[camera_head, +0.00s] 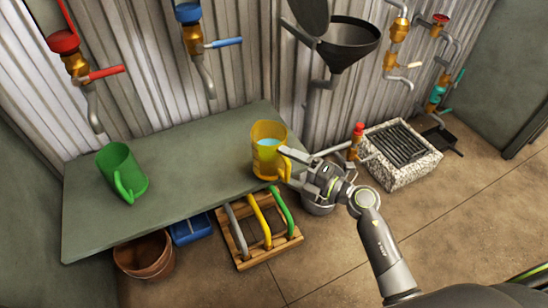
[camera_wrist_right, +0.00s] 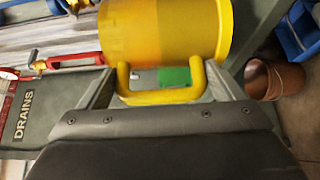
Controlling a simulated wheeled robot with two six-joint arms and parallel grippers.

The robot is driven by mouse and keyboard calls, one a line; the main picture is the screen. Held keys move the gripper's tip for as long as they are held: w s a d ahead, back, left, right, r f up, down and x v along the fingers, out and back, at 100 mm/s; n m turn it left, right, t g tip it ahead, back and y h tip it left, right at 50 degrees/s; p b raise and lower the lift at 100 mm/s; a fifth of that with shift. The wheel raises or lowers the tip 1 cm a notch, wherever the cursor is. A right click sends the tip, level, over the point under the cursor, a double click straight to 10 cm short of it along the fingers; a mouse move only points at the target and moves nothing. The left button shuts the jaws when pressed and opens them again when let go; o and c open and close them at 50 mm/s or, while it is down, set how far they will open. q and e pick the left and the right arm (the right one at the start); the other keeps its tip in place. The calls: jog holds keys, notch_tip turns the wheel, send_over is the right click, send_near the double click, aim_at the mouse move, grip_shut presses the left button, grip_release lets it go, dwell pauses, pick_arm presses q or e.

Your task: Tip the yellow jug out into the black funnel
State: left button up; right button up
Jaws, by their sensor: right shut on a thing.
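The yellow jug (camera_head: 262,133) is upright at the right end of the grey-green bench (camera_head: 190,165), with pale blue liquid inside. I cannot tell whether its base touches the bench. My right gripper (camera_head: 286,166) is shut on the jug's handle, on its right side. In the right wrist view the jug (camera_wrist_right: 165,30) fills the top, and its handle (camera_wrist_right: 160,97) lies between the fingers. The black funnel (camera_head: 348,45) is mounted by the corrugated wall, behind and right of the jug, with its wide mouth up. My left gripper is not in view.
A green jug (camera_head: 120,170) stands on the bench's left part. A dark round plate (camera_head: 308,14) stands up beside the funnel. Taps and pipes line the wall. A grated stone drain (camera_head: 402,150), a wooden rack (camera_head: 258,250) and a brown pot (camera_head: 146,257) are on the floor.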

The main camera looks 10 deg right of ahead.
jog(key=shift+v, duration=0.85)
jog(key=shift+r, duration=0.15)
jog(key=shift+r+p, duration=0.15)
jog(key=shift+p, duration=0.4)
jog(key=shift+s, duration=0.1)
jog(key=s+d+p, duration=0.2)
jog(key=s, duration=0.7)
dwell(0.4)
